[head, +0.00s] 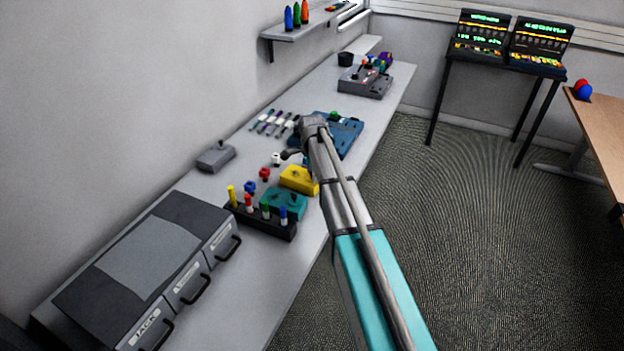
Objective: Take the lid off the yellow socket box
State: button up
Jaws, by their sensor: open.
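The yellow socket box (299,180) sits on the grey bench, close to its right edge. Small dark marks show on its top; at this size I cannot tell whether a lid is on it. My arm comes in from the lower right and its wrist hangs over the bench just behind the yellow box. My gripper (292,155) is small and dark here, open, and seems apart from the box. My arm covers the box's right end. A teal box (287,203) sits just in front of the yellow one.
A black rack (262,222) holds several coloured plugs. Small red (265,174), blue (250,187) and white (276,159) pieces lie left of the yellow box. A blue panel (345,135) lies behind my wrist. A grey drawer unit (150,260) fills the near bench.

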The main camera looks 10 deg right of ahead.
dwell(0.3)
jog(key=c, duration=0.8)
jog(key=shift+c, duration=0.2)
jog(key=shift+r, duration=0.2)
notch_tip(320, 180, up, 3)
jog(key=p, duration=0.3)
jog(key=shift+f, duration=0.15)
jog(key=s+r+p, duration=1)
jog(key=s, duration=0.4)
jog(key=shift+d, duration=0.2)
